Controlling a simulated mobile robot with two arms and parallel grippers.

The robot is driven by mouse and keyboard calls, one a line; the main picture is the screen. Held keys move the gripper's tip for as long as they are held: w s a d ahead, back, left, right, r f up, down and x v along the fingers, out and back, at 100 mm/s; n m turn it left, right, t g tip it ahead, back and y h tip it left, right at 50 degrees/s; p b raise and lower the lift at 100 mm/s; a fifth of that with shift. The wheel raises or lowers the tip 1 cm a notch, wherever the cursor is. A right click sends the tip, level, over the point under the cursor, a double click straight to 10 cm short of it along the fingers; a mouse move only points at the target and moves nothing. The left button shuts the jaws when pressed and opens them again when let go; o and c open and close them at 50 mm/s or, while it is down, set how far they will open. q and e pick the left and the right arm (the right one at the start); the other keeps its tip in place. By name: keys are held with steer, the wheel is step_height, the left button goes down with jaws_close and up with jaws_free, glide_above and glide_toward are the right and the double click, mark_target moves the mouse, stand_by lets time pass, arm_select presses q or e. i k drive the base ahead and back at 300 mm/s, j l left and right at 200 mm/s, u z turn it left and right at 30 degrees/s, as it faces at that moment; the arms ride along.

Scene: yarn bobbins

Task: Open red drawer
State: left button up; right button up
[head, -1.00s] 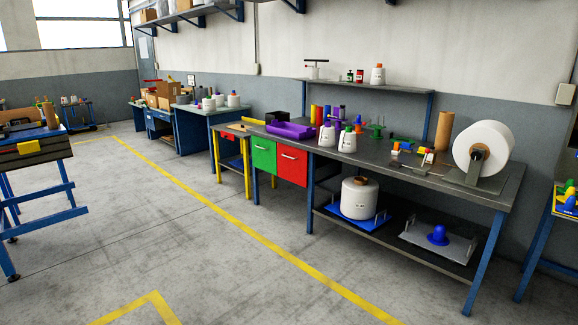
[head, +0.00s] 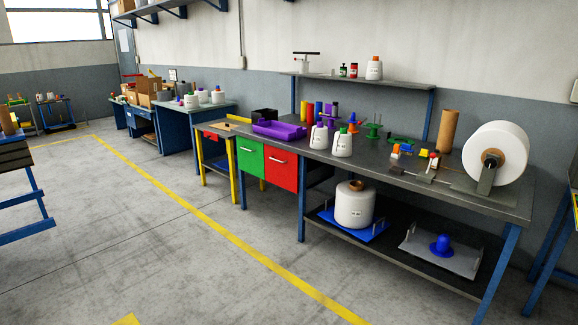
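The red drawer (head: 281,169) is under the left part of the grey workbench (head: 400,165). Its front looks flush and shut, with a light handle (head: 279,160) near the top. A green drawer (head: 250,160) sits directly to its left, also with a light handle. Neither of my grippers shows in the head view.
Bobbins, a purple tray (head: 278,130) and a large white roll (head: 495,153) stand on the workbench. A lower shelf holds a white cone (head: 354,207). The floor (head: 170,240) before the drawers is clear.

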mark_target(282, 167)
steer(key=i, duration=3.2)
